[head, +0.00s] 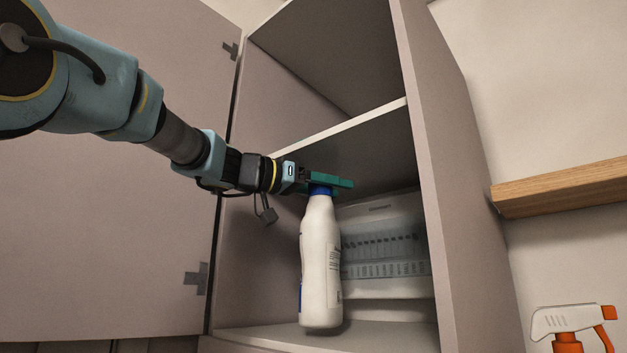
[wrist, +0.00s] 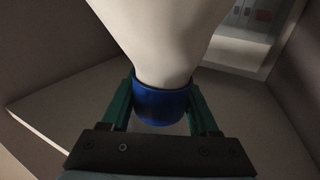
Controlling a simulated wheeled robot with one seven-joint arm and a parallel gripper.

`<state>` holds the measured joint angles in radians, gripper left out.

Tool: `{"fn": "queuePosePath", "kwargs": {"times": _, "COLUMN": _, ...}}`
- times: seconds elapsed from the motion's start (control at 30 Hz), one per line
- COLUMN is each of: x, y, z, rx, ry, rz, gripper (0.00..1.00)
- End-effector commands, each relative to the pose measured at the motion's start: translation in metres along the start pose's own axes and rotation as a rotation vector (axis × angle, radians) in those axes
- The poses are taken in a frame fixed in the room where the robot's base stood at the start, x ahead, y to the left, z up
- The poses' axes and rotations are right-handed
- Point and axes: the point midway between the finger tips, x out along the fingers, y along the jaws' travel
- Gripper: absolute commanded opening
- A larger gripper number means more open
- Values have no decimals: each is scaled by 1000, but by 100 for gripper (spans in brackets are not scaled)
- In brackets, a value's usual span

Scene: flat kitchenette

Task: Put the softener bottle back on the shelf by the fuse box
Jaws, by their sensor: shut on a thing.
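The softener bottle (head: 320,262) is white with a blue cap and stands upright inside the open cabinet in the head view. My gripper (head: 326,182) is shut on its blue cap from the left side. In the wrist view the blue cap (wrist: 162,103) sits between the green fingers of my gripper (wrist: 163,108). The bottle's base is at the lower shelf (head: 380,337); I cannot tell for certain whether it touches. The fuse box (head: 385,245) is on the cabinet's back wall, behind and right of the bottle, which hides part of its left edge.
The cabinet door (head: 110,230) is open on the left. An upper shelf (head: 330,135) lies above my gripper, and the right cabinet wall (head: 435,170) bounds the space. A wooden wall shelf (head: 560,188) and an orange-and-white spray bottle (head: 570,322) are outside, to the right.

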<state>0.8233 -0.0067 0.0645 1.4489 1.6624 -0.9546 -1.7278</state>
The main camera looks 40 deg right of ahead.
Motion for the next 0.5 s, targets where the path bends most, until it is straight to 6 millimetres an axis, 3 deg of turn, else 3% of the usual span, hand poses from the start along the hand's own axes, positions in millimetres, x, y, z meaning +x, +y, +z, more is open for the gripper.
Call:
{"fn": "queuePosePath", "kwargs": {"times": 0.23, "x": 9, "y": 0, "z": -3, "rx": 2, "ry": 4, "rz": 0, "gripper": 0}}
{"fn": "queuePosePath", "kwargs": {"times": 0.5, "x": 32, "y": 1, "z": -4, "rx": 1, "ry": 4, "rz": 1, "gripper": 0}}
